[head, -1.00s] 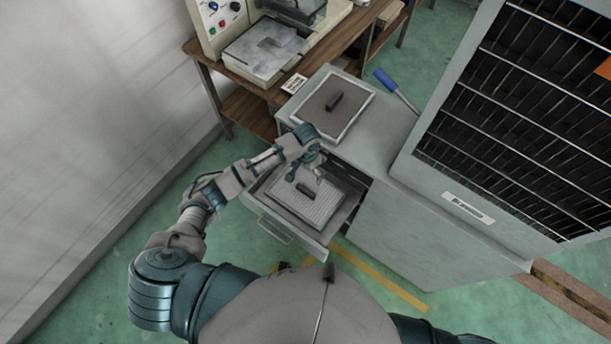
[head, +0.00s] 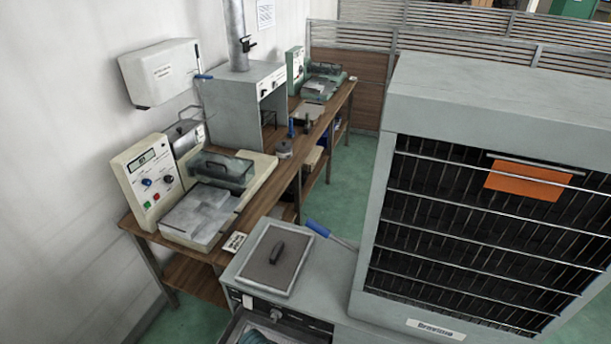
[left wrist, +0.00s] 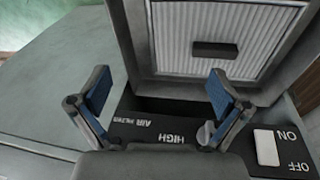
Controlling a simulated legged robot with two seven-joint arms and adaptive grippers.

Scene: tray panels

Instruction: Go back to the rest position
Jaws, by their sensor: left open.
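My left gripper (left wrist: 160,82) is open in the left wrist view, its two blue-padded fingers apart with nothing between them. Beyond the fingertips lies a light ribbed panel (left wrist: 205,70) with a small dark handle (left wrist: 214,49), set in a grey frame. A black control strip with upside-down lettering (left wrist: 165,130) shows below the panel. My right gripper is in neither view.
A grey cabinet carries a tray with a dark panel (head: 262,262) and a blue-handled tool (head: 318,229). A large caged unit (head: 470,230) stands right. A wooden bench (head: 268,205) with machines runs along the wall.

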